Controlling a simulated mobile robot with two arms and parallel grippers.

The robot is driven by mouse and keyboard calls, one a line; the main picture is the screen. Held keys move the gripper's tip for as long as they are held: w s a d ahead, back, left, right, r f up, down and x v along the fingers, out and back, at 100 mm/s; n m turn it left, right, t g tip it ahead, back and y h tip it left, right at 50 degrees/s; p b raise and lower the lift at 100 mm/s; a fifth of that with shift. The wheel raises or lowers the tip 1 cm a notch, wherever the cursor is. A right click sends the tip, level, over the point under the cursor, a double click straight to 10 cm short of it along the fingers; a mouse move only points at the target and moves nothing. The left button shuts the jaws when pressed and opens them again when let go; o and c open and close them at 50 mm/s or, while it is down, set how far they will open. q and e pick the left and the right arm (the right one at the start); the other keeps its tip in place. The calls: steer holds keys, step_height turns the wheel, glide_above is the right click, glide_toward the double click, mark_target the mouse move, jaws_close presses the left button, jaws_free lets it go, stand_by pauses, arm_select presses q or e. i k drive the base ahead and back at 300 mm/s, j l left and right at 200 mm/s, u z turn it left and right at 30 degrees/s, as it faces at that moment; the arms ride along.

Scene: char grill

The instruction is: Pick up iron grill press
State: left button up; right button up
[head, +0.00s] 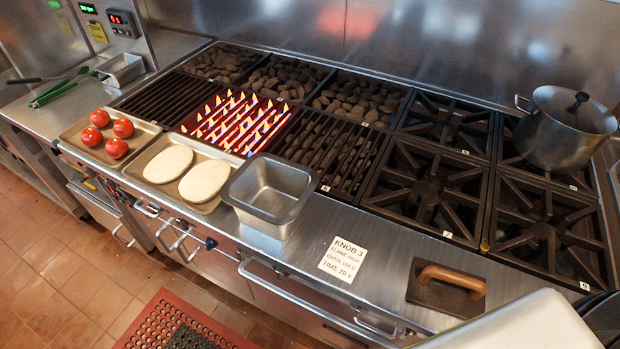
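The iron grill press (447,287) lies on the steel front ledge at the lower right. It is a dark flat rectangular plate with a brown wooden handle on top. It lies flat, and nothing is touching its handle. A white part of my arm (525,325) comes in at the bottom right, close to the press in the picture. Neither gripper's fingers can be made out in the head view.
A card reading KNOB 3 (343,257) and a steel container (270,190) are left of the press. Burner grates (425,195) lie behind it, with a pot (565,130) at the right. Flames (237,122) burn on one grill section. Trays hold flatbreads (205,180) and tomatoes (116,147).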

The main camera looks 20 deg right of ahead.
mark_target(455, 293)
steer(key=l+z, duration=0.1)
steer(key=z, duration=0.3)
steer(key=l+z, duration=0.1)
steer(key=z, duration=0.25)
steer(key=l+z, duration=0.1)
steer(key=z, duration=0.3)
steer(key=l+z, duration=0.1)
steer(key=z, duration=0.25)
